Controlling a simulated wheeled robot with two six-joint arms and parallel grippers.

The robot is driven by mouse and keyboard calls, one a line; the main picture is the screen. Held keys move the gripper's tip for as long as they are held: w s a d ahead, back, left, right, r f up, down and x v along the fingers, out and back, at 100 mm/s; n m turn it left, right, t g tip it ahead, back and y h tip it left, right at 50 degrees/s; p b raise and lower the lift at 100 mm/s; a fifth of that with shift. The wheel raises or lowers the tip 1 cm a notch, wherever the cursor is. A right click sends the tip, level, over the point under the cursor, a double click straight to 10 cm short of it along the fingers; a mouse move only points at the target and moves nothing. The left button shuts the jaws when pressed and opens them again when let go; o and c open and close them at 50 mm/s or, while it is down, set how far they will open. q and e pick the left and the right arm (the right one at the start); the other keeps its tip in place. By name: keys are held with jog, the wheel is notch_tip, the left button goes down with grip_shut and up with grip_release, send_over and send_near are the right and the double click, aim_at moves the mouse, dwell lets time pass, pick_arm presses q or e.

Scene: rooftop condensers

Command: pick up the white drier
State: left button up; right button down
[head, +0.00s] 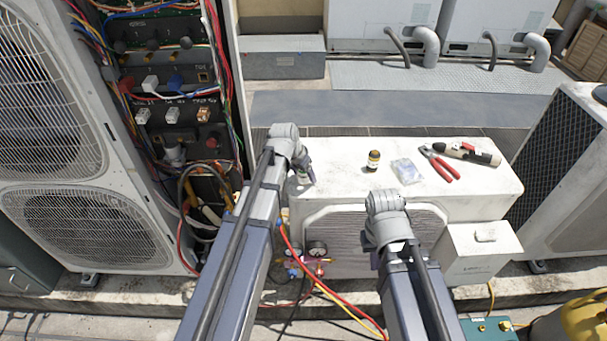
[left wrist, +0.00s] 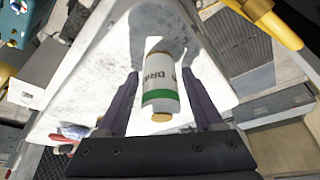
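The white drier (left wrist: 160,78) is a small cylinder with a green band, dark lettering and a copper-coloured end. In the left wrist view it lies between the two fingers of my left gripper (left wrist: 160,76), with a thin gap on each side. The fingers are open. In the head view my left gripper (head: 304,174) is over the left end of the white condenser top (head: 330,160), and the drier cannot be made out there. My right arm is in front of the same condenser; its gripper is hidden behind its wrist.
An open wiring panel (head: 172,85) stands at left. Gauges (head: 317,249) and hoses hang in front.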

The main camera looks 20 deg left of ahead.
pick_arm(q)
grip_shut()
dwell(0.3)
jog(key=shift+r, duration=0.15)
notch_tip(320, 180, up, 10)
jog(key=p, duration=1)
jog(key=shift+c, duration=1.5)
grip_release()
grip_shut()
